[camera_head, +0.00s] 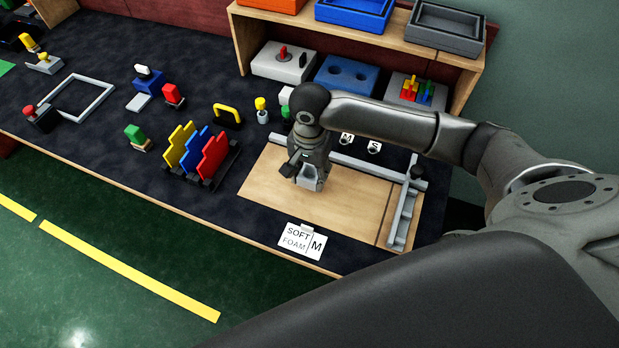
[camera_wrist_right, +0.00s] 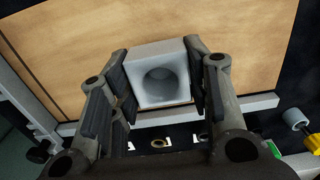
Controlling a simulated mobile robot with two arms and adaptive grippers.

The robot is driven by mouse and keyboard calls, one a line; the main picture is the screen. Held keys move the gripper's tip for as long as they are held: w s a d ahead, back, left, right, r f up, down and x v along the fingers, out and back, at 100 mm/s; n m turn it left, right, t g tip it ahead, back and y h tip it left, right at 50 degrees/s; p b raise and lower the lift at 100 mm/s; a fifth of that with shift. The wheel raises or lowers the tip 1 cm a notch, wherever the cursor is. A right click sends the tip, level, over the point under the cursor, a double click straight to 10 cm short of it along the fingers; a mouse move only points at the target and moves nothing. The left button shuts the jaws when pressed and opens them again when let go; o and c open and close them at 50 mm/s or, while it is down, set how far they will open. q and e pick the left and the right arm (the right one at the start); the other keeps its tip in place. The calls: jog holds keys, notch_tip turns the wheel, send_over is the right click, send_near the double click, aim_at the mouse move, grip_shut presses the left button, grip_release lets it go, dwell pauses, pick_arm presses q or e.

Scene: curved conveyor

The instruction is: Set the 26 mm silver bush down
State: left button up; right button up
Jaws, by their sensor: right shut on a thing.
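My right gripper (camera_head: 309,178) is shut on a pale silver block-shaped bush (camera_wrist_right: 160,97) with a round hole in its face. In the right wrist view, the two fingers of this gripper (camera_wrist_right: 163,88) press on the bush's opposite sides. In the head view the gripper points down over the pale wooden board (camera_head: 270,190), with a bit of the bush (camera_head: 307,183) showing below the fingers. I cannot tell whether the bush touches the board. My left gripper is not in view.
Grey rails run along the board's back and right side (camera_head: 402,218). Labels M and S (camera_head: 374,147) lie behind the back rail. Coloured stepped plates (camera_head: 197,152) stand left. A shelf (camera_head: 245,40) stands behind.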

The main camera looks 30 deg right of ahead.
aim_at(310, 177)
jog(key=shift+w+d+f, duration=0.1)
jog(key=shift+w+f, duration=0.3)
jog(key=shift+f, duration=1.6)
jog(key=o, duration=1.1)
jog(key=shift+f, duration=0.1)
jog(key=shift+o, duration=0.2)
